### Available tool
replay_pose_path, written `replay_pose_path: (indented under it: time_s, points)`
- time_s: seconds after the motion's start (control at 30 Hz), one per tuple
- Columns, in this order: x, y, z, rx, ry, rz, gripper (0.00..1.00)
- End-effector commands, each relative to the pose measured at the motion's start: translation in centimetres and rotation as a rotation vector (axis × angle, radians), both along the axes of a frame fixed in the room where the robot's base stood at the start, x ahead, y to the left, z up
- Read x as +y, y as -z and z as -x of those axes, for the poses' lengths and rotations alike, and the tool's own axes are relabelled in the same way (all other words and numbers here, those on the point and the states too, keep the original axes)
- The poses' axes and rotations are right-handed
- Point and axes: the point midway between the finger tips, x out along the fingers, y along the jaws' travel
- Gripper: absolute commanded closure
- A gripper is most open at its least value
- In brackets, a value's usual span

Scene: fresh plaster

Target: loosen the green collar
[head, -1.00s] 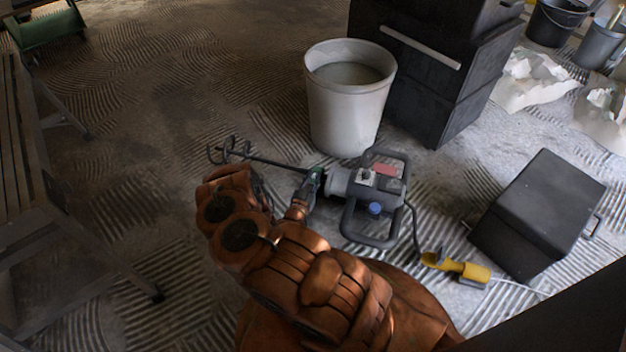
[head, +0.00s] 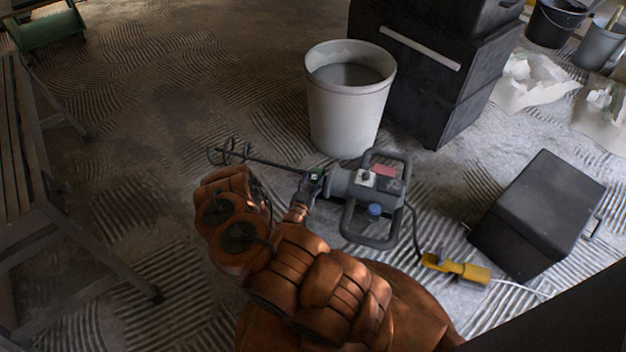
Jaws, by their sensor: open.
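A grey power mixer (head: 375,190) lies on the floor, with a frame handle, a red label and a blue knob. Its dark rod with a looped paddle (head: 232,151) points left. A small green patch, which looks like the green collar (head: 317,171), shows where the rod meets the mixer body. My gripper (head: 314,178) is at this collar, with its fingers open and hiding most of it. I cannot tell whether the fingers touch it.
A pale bucket (head: 345,115) stands behind the mixer, beside black stacked boxes (head: 425,85). A dark box (head: 540,212) and a yellow connector on a cable (head: 455,268) are to the right. A slatted bench (head: 40,200) is at left. Open floor lies at upper left.

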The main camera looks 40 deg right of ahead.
Motion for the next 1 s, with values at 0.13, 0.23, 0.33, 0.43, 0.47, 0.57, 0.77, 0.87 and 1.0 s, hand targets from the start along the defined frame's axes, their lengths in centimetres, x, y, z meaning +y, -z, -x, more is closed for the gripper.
replay_pose_path:
  time_s: [0.13,0.23,0.33,0.43,0.47,0.57,0.77,0.87,1.0]
  points:
    - [2.0,0.1,0.7,0.003,-0.006,0.000,0.56]
    - [3.3,0.3,1.4,0.003,-0.005,-0.001,0.56]
    - [4.4,0.3,2.0,0.002,-0.004,0.000,0.56]
    - [5.3,0.4,2.4,0.003,-0.003,-0.002,0.56]
    - [5.5,0.4,2.5,0.002,-0.003,-0.002,0.56]
    - [6.0,0.4,2.8,0.002,-0.002,-0.002,0.56]
    - [6.2,0.4,3.0,0.002,0.001,-0.001,0.56]
    - [6.2,0.4,3.0,0.001,0.001,-0.001,0.56]
    - [6.2,0.4,3.0,0.001,0.001,-0.003,0.54]
